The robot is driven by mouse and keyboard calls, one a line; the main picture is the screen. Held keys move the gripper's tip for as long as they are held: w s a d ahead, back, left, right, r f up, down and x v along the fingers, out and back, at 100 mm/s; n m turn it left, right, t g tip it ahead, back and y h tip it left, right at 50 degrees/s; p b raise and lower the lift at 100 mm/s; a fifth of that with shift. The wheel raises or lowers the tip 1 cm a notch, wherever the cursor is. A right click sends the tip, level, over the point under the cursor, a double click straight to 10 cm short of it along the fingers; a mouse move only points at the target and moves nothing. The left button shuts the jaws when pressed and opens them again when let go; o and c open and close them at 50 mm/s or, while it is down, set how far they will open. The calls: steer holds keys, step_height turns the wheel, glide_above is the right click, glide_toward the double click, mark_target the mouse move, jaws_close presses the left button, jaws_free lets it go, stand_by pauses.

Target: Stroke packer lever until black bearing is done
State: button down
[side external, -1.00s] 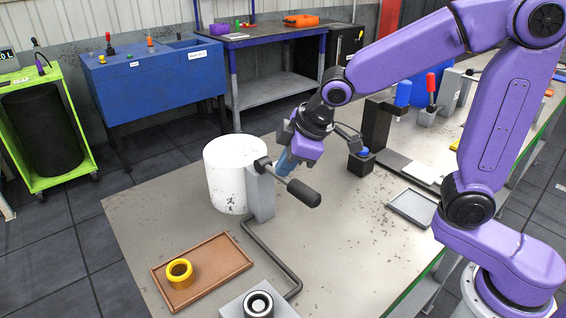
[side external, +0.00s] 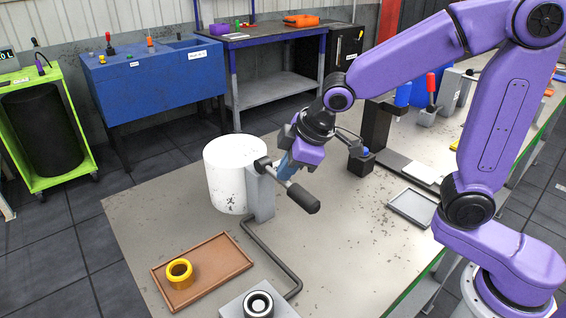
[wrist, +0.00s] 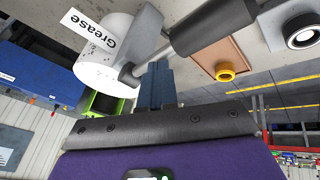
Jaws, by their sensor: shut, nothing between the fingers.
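The packer is a white grease drum (side external: 229,176) on the bench with a grey post (side external: 261,196) beside it. Its lever is a metal rod with a black handle (side external: 304,198), pointing right and tilted downward. The handle also shows in the wrist view (wrist: 208,27). My gripper (side external: 284,168), with blue fingers, is shut and empty just above the lever rod. In the wrist view its fingertips (wrist: 157,68) lie close to the rod; I cannot tell whether they touch. The black bearing (side external: 258,304) sits on a grey block at the front, joined to the post by a dark pipe.
A brown tray (side external: 222,256) with a yellow ring (side external: 180,272) lies at the front left. A grey tray (side external: 412,207) lies to the right. A dark stand (side external: 375,130) is behind my gripper. The bench right of the pipe is clear.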

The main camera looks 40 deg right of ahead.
steer(key=shift+w+r, duration=0.3)
steer(key=shift+r, duration=0.55)
steer(key=shift+w+r, duration=0.3)
steer(key=shift+r, duration=0.5)
steer(key=shift+w+r, duration=0.3)
steer(key=shift+r, duration=0.55)
steer(key=shift+r, duration=0.1)
steer(key=shift+w+r, duration=0.25)
steer(key=shift+r, duration=0.5)
steer(key=shift+w+r, duration=0.3)
steer(key=shift+r, duration=0.5)
steer(key=shift+w+r, duration=0.25)
steer(key=shift+r, duration=0.5)
